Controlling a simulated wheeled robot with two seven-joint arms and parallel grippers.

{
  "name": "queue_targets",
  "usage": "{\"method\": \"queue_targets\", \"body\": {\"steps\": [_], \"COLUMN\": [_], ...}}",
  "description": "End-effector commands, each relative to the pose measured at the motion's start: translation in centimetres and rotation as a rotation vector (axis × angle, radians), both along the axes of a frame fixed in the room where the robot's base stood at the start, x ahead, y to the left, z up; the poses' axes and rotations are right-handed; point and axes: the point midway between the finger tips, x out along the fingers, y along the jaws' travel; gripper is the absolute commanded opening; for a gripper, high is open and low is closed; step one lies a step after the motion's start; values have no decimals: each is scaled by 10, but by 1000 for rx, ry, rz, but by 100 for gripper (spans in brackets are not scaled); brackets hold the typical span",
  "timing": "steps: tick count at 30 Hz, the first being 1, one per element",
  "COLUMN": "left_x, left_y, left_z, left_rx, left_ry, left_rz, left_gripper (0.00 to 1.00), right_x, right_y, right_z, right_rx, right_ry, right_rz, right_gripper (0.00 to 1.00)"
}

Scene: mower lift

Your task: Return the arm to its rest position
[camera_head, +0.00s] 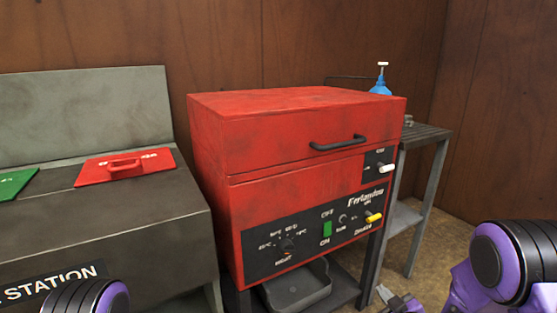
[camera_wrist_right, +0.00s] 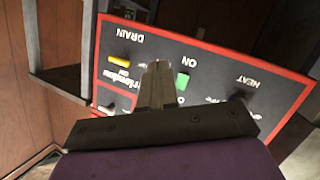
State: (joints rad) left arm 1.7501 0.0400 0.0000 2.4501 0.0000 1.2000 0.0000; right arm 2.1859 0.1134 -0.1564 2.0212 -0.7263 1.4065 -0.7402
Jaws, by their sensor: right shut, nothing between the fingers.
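My right gripper (camera_head: 396,300) shows at the bottom edge of the head view, low and in front of the red machine (camera_head: 300,130). In the right wrist view its fingers (camera_wrist_right: 157,82) are together with nothing between them. They point toward the machine's black control panel (camera_wrist_right: 215,75), which appears upside down. The gripper looks apart from the panel. My right arm comes in from the lower right of the head view. A purple and black part of my left arm shows at the bottom left; my left gripper is out of view.
The red machine has a black lid handle (camera_head: 338,143), a green switch (camera_head: 327,229), and white (camera_head: 387,168) and yellow (camera_head: 373,218) levers. A grey station (camera_head: 100,225) stands left.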

Motion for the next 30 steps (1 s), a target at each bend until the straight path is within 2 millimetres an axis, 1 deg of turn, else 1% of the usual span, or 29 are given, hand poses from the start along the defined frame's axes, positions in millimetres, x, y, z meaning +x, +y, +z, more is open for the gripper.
{"method": "queue_targets", "body": {"steps": [1, 2, 3, 5, 6, 8, 9, 11, 12, 14, 15, 17, 18, 19, 20, 21, 23, 26, 29, 30], "left_x": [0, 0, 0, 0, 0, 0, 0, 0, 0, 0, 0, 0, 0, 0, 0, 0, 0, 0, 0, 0], "left_y": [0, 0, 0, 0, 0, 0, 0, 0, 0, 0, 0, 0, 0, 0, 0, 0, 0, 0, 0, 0], "left_z": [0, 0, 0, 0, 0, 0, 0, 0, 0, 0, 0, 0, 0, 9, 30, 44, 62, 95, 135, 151], "left_rx": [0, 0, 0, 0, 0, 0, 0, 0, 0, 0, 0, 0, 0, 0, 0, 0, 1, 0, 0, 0], "left_ry": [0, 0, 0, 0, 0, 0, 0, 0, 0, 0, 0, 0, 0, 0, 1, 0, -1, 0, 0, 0], "left_rz": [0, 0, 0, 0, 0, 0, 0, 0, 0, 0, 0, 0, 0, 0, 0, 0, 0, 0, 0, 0], "left_gripper": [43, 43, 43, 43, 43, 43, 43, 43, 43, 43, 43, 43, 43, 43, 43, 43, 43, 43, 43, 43], "right_x": [-31, -51, -78, -120, -148, -187, -210, -244, -266, -297, -317, -347, -366, -373, -367, -366, -366, -365, -365, -365], "right_y": [-3, -5, -8, -10, -11, -12, -12, -12, -12, -11, -10, -6, -3, -3, -3, -3, -3, -3, -3, -3], "right_z": [-37, -57, -81, -111, -127, -146, -156, -167, -173, -180, -184, -190, -198, -191, -169, -155, -137, -103, -64, -47], "right_rx": [151, 242, 345, 458, 513, 568, 589, 603, 603, 582, 561, 533, 512, 504, 509, 511, 511, 511, 511, 512], "right_ry": [128, 195, 277, 380, 439, 513, 552, 610, 644, 698, 735, 798, 842, 856, 844, 841, 842, 841, 840, 840], "right_rz": [-121, -205, -315, -467, -562, -684, -752, -844, -896, -954, -981, -1004, -1009, -1015, -1011, -1010, -1009, -1009, -1007, -1007], "right_gripper": [0, 0, 0, 0, 0, 0, 0, 0, 0, 0, 0, 0, 0, 0, 0, 0, 0, 0, 0, 0]}}
